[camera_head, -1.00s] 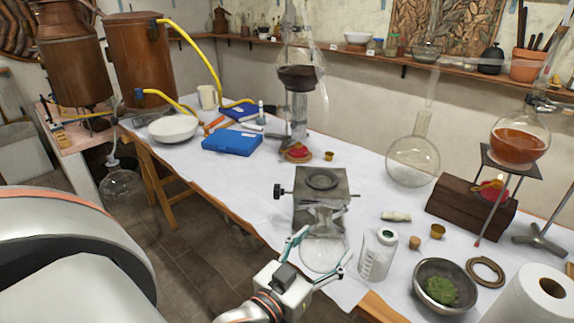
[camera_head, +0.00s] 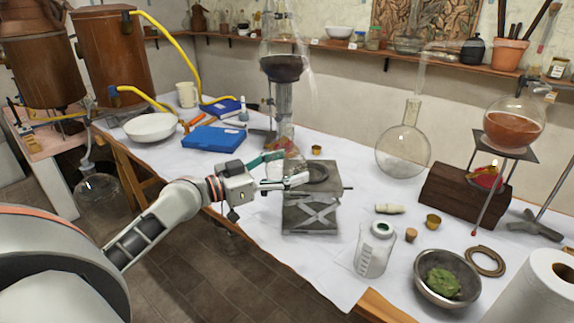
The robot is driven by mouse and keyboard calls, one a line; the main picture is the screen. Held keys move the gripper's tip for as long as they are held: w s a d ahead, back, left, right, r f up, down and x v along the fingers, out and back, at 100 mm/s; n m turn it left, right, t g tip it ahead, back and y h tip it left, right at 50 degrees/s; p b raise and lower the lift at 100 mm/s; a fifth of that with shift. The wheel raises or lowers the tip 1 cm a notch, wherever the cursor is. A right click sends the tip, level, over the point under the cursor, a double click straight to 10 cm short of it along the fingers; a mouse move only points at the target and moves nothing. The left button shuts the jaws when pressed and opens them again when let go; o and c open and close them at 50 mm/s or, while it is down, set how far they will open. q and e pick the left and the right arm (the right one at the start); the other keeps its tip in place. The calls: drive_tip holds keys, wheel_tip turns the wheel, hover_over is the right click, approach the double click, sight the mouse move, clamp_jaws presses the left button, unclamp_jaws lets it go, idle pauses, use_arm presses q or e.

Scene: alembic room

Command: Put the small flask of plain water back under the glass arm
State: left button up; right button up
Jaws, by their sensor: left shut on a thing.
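My left gripper (camera_head: 284,170) is shut on the small clear flask (camera_head: 276,173), at the left of the lab jack's top. The fingers cover part of the flask, and its clear glass is hard to tell from the background. I cannot tell whether it touches the jack. My right gripper is not in view.
A large round flask (camera_head: 403,152) and a wooden block (camera_head: 462,196) stand behind.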

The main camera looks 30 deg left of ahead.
use_arm(q)
drive_tip(key=shift+w+a+r, duration=0.15)
drive_tip(key=shift+a+r, duration=0.15)
drive_tip(key=shift+r, duration=0.2)
drive_tip(key=shift+w+f+b, duration=0.15)
drive_tip(key=shift+f+b, duration=0.45)
drive_tip(key=shift+f, duration=0.1)
drive_tip(key=shift+w+f+b, duration=0.3)
drive_tip(key=shift+f+b, duration=0.25)
drive_tip(key=shift+f, duration=0.4)
drive_tip(key=shift+w+d+r, duration=0.1)
drive_tip(key=shift+w, duration=1.05)
drive_tip(key=shift+w+d+b, duration=0.2)
drive_tip(key=shift+w+b, duration=0.35)
drive_tip(key=shift+w, duration=1.25)
drive_tip(key=shift+w+d+b, duration=0.1)
drive_tip(key=shift+w+b, duration=0.25)
drive_tip(key=shift+w, duration=1.7)
drive_tip(key=shift+w+d+b, duration=0.1)
drive_tip(key=shift+w+b, duration=0.3)
drive_tip(key=shift+w, duration=0.1)
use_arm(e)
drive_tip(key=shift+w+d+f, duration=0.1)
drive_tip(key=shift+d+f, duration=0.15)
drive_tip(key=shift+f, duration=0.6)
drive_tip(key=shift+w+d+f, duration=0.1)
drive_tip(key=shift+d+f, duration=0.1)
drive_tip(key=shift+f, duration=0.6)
